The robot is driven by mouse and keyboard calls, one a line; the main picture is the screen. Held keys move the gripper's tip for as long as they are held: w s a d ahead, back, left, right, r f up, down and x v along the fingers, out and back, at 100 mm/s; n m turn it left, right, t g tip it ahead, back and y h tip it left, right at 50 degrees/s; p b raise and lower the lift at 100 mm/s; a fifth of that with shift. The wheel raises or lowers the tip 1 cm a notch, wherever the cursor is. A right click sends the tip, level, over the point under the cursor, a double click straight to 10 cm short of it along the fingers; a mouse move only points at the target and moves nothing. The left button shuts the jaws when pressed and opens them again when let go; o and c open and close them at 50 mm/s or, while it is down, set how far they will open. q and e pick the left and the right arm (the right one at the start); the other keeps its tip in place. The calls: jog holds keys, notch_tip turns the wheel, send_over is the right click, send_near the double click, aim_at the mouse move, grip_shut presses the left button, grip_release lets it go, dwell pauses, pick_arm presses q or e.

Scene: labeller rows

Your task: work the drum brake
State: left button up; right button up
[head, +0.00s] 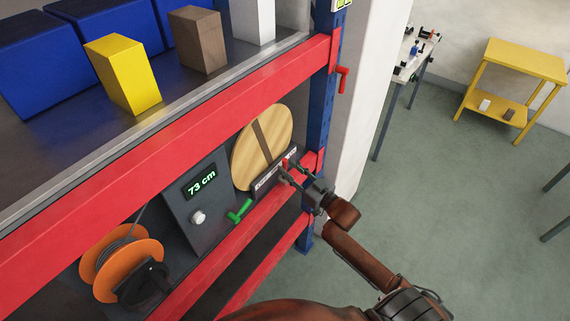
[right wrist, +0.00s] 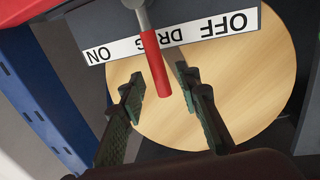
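The drum brake's red lever (right wrist: 154,66) hangs from a grey stem in the right wrist view. In the head view, the right gripper (head: 284,171) is at the strip below the drum. My left gripper is out of view.
The red shelf beam (head: 180,150) runs above, and a blue post (head: 321,90) stands close right. Open floor lies right.

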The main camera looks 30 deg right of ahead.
jog(key=shift+w+a, duration=0.15)
jog(key=shift+w, duration=0.55)
jog(key=shift+w+a, duration=0.15)
jog(key=shift+w, duration=0.55)
jog(key=shift+c, duration=0.3)
grip_shut()
